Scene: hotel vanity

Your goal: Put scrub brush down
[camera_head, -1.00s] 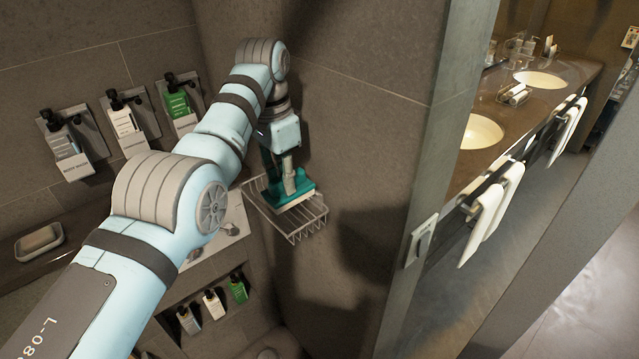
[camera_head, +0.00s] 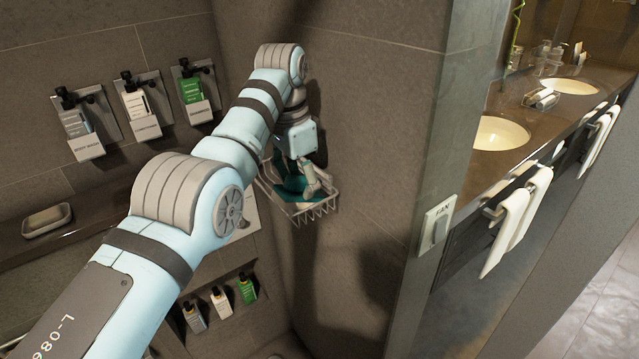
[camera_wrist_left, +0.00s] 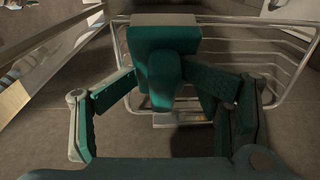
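The teal scrub brush (camera_head: 288,187) is in the wire corner rack (camera_head: 325,207) on the shower wall, partly hidden by my gripper. In the left wrist view the brush (camera_wrist_left: 165,38) has its broad head at the top and its handle towards me, above the rack's bars (camera_wrist_left: 270,62). My left gripper (camera_head: 305,178) is directly over the rack. Contact on the right side is hard to tell. My right gripper is not in view.
Several bottles hang in wall holders (camera_head: 142,110) at the left. Small bottles stand in a low niche (camera_head: 222,300). A soap dish (camera_head: 47,220) sits on the ledge. A wall edge with a fan switch (camera_head: 436,232) stands to the right, before the vanity (camera_head: 480,170).

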